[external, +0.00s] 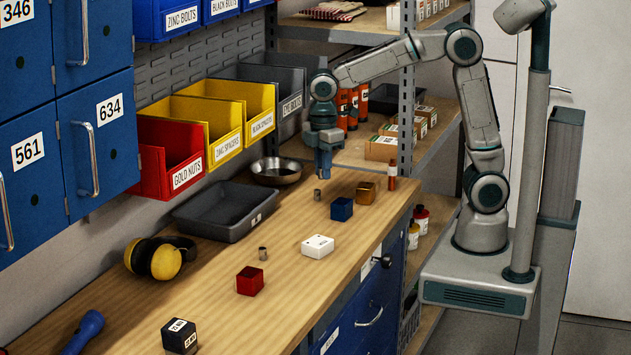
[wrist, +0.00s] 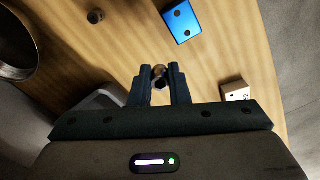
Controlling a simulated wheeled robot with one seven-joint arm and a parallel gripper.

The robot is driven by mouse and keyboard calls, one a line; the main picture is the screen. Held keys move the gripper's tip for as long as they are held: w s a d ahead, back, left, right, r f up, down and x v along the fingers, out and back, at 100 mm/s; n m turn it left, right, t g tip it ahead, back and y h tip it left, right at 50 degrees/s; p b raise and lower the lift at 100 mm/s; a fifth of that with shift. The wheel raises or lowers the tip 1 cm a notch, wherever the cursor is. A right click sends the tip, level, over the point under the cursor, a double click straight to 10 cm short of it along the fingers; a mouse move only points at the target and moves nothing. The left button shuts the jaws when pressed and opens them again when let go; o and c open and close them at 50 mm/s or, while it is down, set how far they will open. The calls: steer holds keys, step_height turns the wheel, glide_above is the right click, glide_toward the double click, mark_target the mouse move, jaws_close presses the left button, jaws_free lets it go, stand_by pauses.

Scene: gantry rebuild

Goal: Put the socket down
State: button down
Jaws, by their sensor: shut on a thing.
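My gripper (external: 324,172) hangs above the wooden bench, pointing down. In the wrist view its two fingers (wrist: 160,82) are shut on a small metal socket (wrist: 160,70), which shows between the fingertips. In the external view the held socket is too small to make out. A small metal cylinder (external: 317,194) stands on the bench below the gripper. It appears to be the cylinder (wrist: 95,16) at the top of the wrist view. Another metal cylinder (external: 262,253) stands nearer the camera.
A grey tray (external: 200,222) and metal bowl (external: 276,180) lie by the wall. A blue block (external: 342,208), brass-coloured block (external: 366,193), white box (external: 317,246) and red box (external: 249,281) stand along the bench. Bare wood (external: 275,215) lies between tray and white box.

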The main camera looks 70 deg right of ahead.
steer(key=d+m+p, duration=0.2)
steer(key=d+m, duration=1)
steer(key=d, duration=1.5)
steer(key=p, duration=0.2)
glide_above(330, 189)
step_height(330, 189, down, 6)
steer(key=shift+f, duration=2)
steer(key=shift+f, duration=0.2)
steer(key=c, duration=1.4)
jaws_free()
steer(key=shift+o, duration=0.2)
steer(key=shift+r, duration=0.1)
